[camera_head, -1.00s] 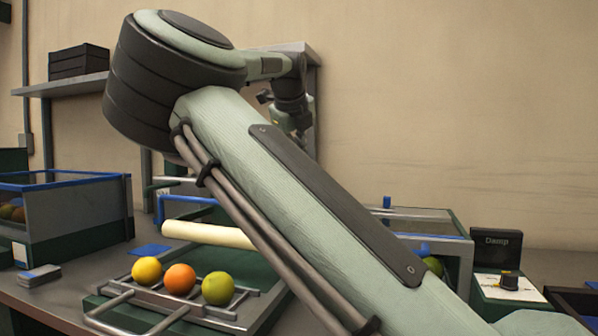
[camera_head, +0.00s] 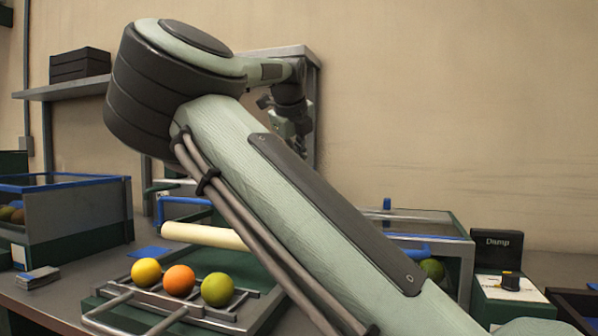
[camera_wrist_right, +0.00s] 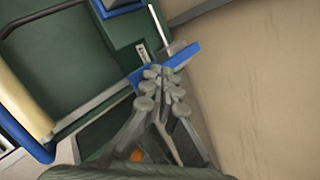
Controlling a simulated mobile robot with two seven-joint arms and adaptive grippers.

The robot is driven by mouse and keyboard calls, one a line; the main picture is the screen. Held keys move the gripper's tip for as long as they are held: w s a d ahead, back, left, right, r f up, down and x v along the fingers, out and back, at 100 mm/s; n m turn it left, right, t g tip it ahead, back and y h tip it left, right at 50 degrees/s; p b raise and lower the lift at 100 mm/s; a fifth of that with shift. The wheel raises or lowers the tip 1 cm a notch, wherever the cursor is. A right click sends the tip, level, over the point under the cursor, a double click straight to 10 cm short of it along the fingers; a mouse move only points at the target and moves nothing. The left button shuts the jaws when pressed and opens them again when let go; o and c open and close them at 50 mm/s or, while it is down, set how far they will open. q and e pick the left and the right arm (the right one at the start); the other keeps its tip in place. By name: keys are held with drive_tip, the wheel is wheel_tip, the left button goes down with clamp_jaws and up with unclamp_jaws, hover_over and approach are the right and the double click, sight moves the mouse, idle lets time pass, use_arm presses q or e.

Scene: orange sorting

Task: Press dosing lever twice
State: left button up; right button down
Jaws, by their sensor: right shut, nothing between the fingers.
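In the right wrist view my right gripper (camera_wrist_right: 163,88) is shut with nothing between its fingers. Its fingertips overlap a flat blue paddle (camera_wrist_right: 181,57), which looks like the dosing lever, beside a green housing (camera_wrist_right: 122,30). I cannot tell whether they touch. In the head view my right arm crosses the middle, and its wrist end (camera_head: 290,118) shows small behind the arm. The fingertips and the paddle are hidden there. My left gripper is not in view.
A yellow fruit (camera_head: 146,271), an orange one (camera_head: 179,280) and a green one (camera_head: 217,289) sit on a metal rack in front. A crate (camera_head: 75,215) stands at left, a "Damp" box (camera_head: 497,250) at right. A cream roller (camera_head: 205,236) lies behind the fruit.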

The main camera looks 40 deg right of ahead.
drive_tip(key=shift+f+b, duration=1.05)
drive_tip(key=shift+f, duration=0.1)
idle(0.7)
drive_tip(key=shift+r, duration=0.1)
idle(0.5)
drive_tip(key=shift+r+p, duration=1.15)
drive_tip(key=shift+r, duration=0.6)
wheel_tip(320, 180, up, 5)
drive_tip(key=p, duration=0.3)
drive_tip(key=shift+p, duration=0.3)
